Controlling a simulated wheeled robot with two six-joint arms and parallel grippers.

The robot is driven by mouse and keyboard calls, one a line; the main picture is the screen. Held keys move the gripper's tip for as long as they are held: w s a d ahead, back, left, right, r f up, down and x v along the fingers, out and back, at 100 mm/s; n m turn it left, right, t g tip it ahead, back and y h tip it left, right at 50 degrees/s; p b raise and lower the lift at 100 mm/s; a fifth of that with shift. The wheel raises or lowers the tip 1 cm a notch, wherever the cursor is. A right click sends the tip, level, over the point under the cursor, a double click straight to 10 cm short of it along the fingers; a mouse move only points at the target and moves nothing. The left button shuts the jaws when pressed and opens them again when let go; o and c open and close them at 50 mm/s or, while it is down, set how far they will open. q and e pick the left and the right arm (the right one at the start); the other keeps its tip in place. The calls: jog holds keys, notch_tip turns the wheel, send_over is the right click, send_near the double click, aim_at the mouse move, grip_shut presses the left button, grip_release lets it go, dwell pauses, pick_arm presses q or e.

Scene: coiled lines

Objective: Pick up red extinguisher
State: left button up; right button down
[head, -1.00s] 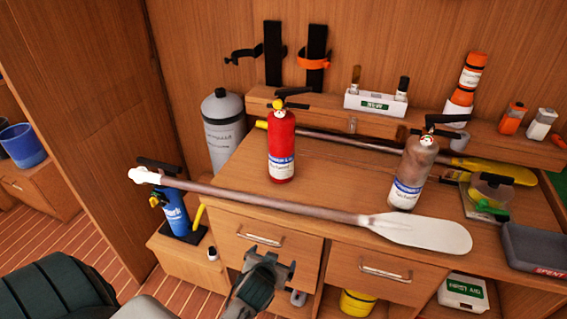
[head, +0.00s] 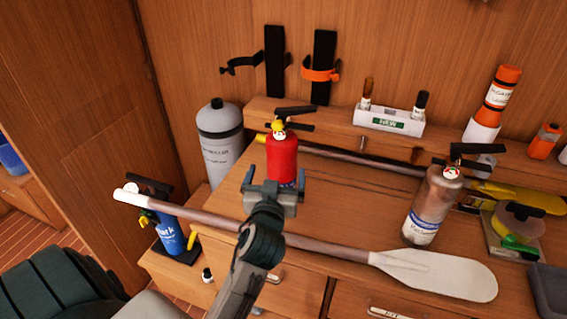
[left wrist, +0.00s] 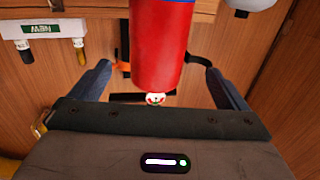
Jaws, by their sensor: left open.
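The red extinguisher (head: 282,157) stands upright on the wooden counter in the head view, with a black handle and a yellow part at its top. My left gripper (head: 273,180) is in front of its lower body, which it partly hides. In the left wrist view the red extinguisher (left wrist: 160,45) appears upside down between the two spread fingers of my left gripper (left wrist: 158,85). Gaps show on both sides, so the jaws are open and not closed on it. My right gripper is not in view.
A paddle (head: 330,247) lies along the counter's front, under my left arm. A brownish-grey extinguisher (head: 432,207) stands to the right. A grey cylinder (head: 221,145) and a blue extinguisher (head: 171,226) are on the left. Bare counter lies between the red and grey extinguishers.

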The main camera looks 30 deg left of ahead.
aim_at(278, 162)
pick_arm(q)
jog(key=x, duration=0.3)
jog(key=shift+r+p, duration=0.15)
jog(key=shift+p, duration=0.25)
jog(key=shift+w+a, duration=0.2)
jog(key=shift+w, duration=0.15)
jog(key=p+x, duration=0.2)
jog(key=x, duration=0.2)
jog(key=shift+w+d, duration=0.15)
jog(key=shift+w, duration=0.35)
jog(key=shift+a+f, duration=0.2)
jog(key=shift+f, duration=0.05)
jog(key=shift+c, duration=0.5)
jog(key=c, duration=1.8)
jog(key=shift+d+r, duration=0.1)
jog(key=shift+r, duration=0.2)
grip_shut()
jog(key=shift+f, duration=0.1)
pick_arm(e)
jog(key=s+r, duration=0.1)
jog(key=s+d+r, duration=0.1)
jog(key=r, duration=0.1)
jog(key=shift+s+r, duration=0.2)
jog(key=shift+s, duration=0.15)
pick_arm(q)
jog(key=shift+w+p, duration=0.1)
jog(key=shift+p, duration=0.2)
